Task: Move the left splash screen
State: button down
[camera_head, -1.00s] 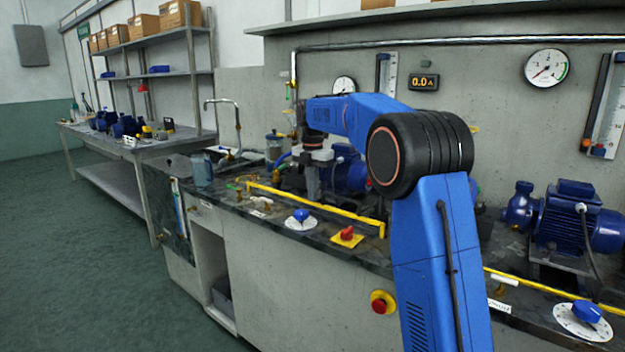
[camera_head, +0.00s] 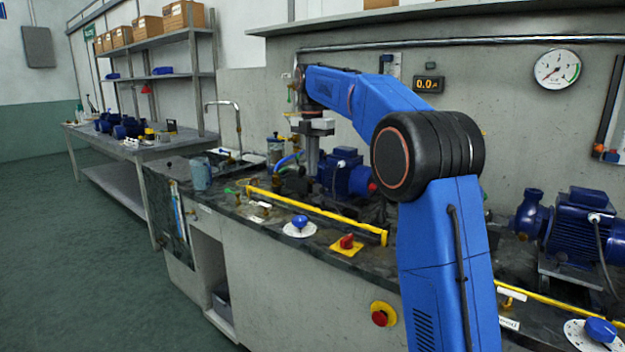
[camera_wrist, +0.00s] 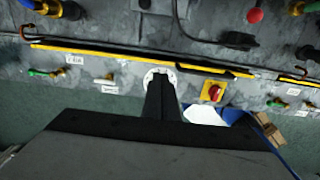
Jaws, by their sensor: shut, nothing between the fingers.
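The left splash screen shows as a long yellow-edged strip (camera_head: 315,212) along the front of the bench top, left of my arm in the head view. Any clear pane on it cannot be made out. In the wrist view its yellow strip (camera_wrist: 110,52) runs across the picture, with a black bar along part of it. My gripper (camera_head: 312,172) points down above the bench behind the strip, in front of a blue pump. In the wrist view my gripper (camera_wrist: 159,78) is shut and empty, its tips overlapping the white dial and close to the strip in the picture.
A blue-knobbed dial (camera_head: 299,226) and a red switch on a yellow plate (camera_head: 346,244) sit in front of the strip. The blue pump (camera_head: 345,175) stands behind it. A red stop button (camera_head: 381,315) is on the bench front. A jug (camera_head: 200,174) stands at the left.

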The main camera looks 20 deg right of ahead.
notch_tip(320, 180, up, 3)
jog(key=shift+r, duration=0.1)
jog(key=c, duration=2.1)
grip_release()
jog(key=shift+r, duration=0.15)
jog(key=shift+o, duration=1.3)
jog(key=shift+s+r, duration=0.15)
jog(key=s+d+r+m+t+h, duration=0.1)
jog(key=s+d+r+m, duration=0.15)
jog(key=s+m, duration=0.5)
jog(key=s+d+r+m+h, duration=0.1)
jog(key=s+r+m, duration=0.3)
jog(key=m, duration=0.7)
notch_tip(320, 180, down, 17)
jog(key=w+d, duration=0.2)
jog(key=shift+d, duration=0.3)
jog(key=shift+w+n, duration=0.1)
jog(key=shift+n, duration=0.15)
grip_shut()
